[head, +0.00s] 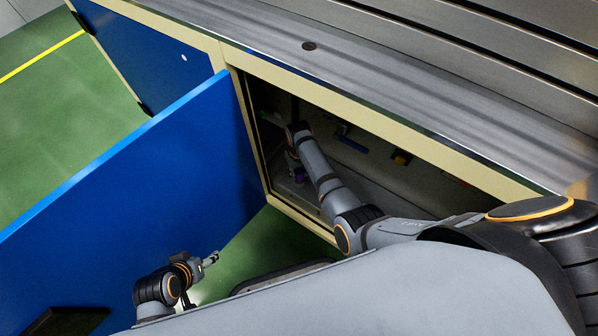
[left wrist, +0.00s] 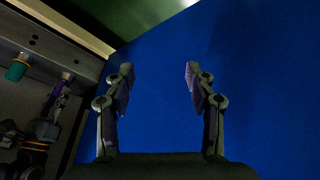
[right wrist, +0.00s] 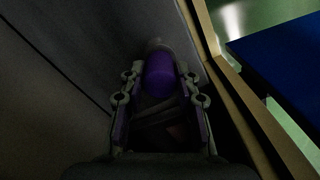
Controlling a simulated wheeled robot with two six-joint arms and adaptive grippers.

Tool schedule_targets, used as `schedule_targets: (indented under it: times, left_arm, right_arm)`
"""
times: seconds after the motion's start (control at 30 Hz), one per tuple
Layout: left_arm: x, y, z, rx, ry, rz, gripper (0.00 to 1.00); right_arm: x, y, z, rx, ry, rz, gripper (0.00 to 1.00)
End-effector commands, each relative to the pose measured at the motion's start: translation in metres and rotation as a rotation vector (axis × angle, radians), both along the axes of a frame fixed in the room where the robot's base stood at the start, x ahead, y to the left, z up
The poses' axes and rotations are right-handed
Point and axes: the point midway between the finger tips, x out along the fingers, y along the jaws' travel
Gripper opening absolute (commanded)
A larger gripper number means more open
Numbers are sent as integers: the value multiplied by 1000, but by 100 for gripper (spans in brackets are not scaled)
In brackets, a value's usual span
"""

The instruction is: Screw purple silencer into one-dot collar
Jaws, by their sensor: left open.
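The purple silencer (right wrist: 158,76) is upright between the fingers of my right gripper (right wrist: 160,70), which appear closed against its sides. A grey round part (right wrist: 157,45) shows at its far end; whether this is the one-dot collar, and how far the silencer sits in it, I cannot tell. In the head view the purple silencer (head: 299,176) shows small and low inside the cabinet, below my right wrist. My left gripper (head: 212,258) is open and empty outside the cabinet; its spread fingers (left wrist: 158,85) face the blue door in the left wrist view.
The open blue door (head: 150,180) stands left of the cabinet opening. The cream cabinet frame (head: 255,150) runs close beside my right arm. A yellow-black item (head: 401,158) lies deeper inside.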

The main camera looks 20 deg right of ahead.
Motion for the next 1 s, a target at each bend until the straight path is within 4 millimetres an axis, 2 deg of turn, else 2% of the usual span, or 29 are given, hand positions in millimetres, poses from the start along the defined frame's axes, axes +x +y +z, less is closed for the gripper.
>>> schedule_targets:
  times: [0.07,0.37,0.47,0.8,0.9,1.0]
  left_arm:
    - [0,0,0,0,0,0,56]
    - [0,0,0,0,0,0,56]
    - [0,0,0,0,0,0,56]
    - [0,0,0,0,0,0,56]
    - [0,0,0,0,0,0,56]
    - [0,0,0,0,0,0,56]
  right_arm:
    - [0,1,0,1,1,1,43]
    - [0,0,0,1,0,22,43]
    - [0,0,0,0,0,167,43]
    - [0,0,0,0,0,877,43]
    - [0,0,0,0,0,1006,43]
    - [0,0,0,0,0,1053,43]
